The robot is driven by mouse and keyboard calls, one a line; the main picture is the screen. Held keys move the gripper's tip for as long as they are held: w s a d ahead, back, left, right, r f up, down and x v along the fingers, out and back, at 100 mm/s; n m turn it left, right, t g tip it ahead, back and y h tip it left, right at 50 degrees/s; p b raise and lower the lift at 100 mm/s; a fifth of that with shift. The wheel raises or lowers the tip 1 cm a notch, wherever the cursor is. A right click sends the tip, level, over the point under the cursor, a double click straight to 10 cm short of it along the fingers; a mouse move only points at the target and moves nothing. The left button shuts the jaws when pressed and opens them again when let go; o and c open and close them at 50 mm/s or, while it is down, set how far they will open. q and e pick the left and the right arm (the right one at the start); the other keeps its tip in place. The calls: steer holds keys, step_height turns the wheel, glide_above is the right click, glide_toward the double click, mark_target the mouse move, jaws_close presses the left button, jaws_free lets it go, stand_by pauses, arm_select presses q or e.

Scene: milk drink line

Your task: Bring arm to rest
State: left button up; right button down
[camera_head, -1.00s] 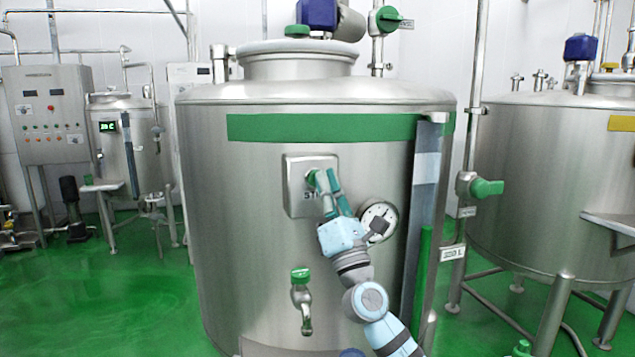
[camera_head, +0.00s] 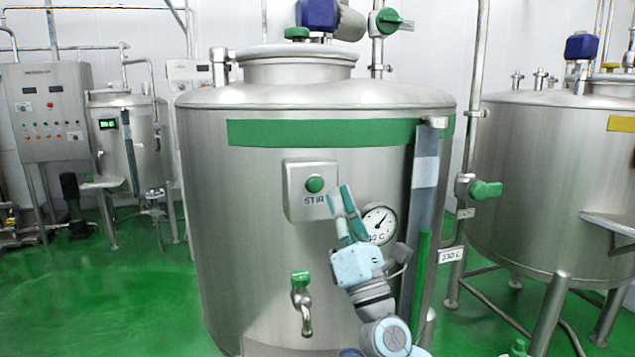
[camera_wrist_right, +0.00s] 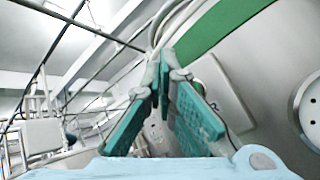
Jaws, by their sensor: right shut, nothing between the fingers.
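My right gripper (camera_head: 342,200) is in front of the large steel tank (camera_head: 250,220), its teal fingers pointing up. It is shut with nothing held. Its fingertips are just below and to the right of the green STIR button (camera_head: 315,184) on its square plate, apart from the button in the picture. In the right wrist view the two teal fingers (camera_wrist_right: 166,85) meet at the tips, with the tank's green band (camera_wrist_right: 225,22) behind. My left gripper is not in view.
The round dial gauge (camera_head: 380,223) is right beside my right gripper. A green-handled tap (camera_head: 301,300) sticks out lower left of it. A level tube with a green column (camera_head: 420,270) runs down the tank at right. Another tank (camera_head: 560,190) stands to the right. Green floor at left is open.

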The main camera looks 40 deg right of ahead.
steer(key=shift+s+a, duration=0.1)
steer(key=shift+s, duration=0.2)
steer(key=shift+w+y, duration=0.1)
steer(key=shift+y, duration=0.2)
steer(key=shift+f, duration=0.1)
